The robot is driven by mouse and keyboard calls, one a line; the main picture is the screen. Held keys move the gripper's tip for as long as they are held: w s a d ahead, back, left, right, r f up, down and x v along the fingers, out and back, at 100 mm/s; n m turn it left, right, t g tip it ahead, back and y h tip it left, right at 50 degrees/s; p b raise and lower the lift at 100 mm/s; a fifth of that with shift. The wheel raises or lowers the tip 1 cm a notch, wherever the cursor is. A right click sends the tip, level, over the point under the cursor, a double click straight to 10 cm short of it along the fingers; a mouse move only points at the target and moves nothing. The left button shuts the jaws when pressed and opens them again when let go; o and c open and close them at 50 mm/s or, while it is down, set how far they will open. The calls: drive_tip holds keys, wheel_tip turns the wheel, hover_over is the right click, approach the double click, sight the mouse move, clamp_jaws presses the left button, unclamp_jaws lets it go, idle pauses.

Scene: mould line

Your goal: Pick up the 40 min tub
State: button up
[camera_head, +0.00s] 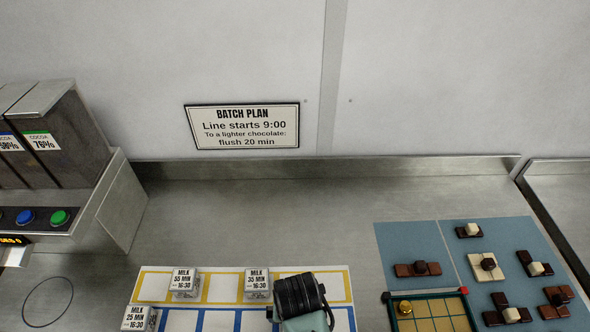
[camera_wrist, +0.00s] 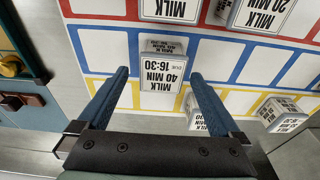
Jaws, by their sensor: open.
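The 40 min tub (camera_wrist: 162,72) is a small white block-like tub labelled "MILK 40 MIN DUE 16:30", upside down in the wrist view. It sits on the schedule mat with coloured rows, by the blue-bordered row. My gripper (camera_wrist: 158,77) is open, its two blue fingers appearing on either side of this tub with a gap at each side. I cannot tell whether the fingertips are down at the tub's height. In the head view my gripper's dark wrist (camera_head: 300,293) covers part of the mat, and I cannot see the 40 min tub there.
The mat (camera_head: 152,288) holds other milk tubs: 55 min (camera_head: 184,281), 35 min (camera_head: 257,281), 25 min (camera_head: 138,318), and 20 min (camera_wrist: 263,14). Right stand a gridded tray (camera_head: 438,320) and a blue board (camera_head: 400,240) with chocolates. Cocoa dispensers (camera_head: 62,135) stand left. Bare steel lies behind the mat.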

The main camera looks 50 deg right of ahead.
drive_tip(key=shift+w+f, duration=0.2)
drive_tip(key=shift+f, duration=1.55)
drive_tip(key=shift+d, duration=0.1)
drive_tip(key=c, duration=1.4)
wheel_tip(320, 180, up, 10)
drive_tip(key=shift+w+r, duration=0.1)
drive_tip(key=shift+c, duration=0.2)
wheel_tip(320, 180, up, 7)
drive_tip(key=p, duration=0.7)
drive_tip(key=shift+p, duration=0.3)
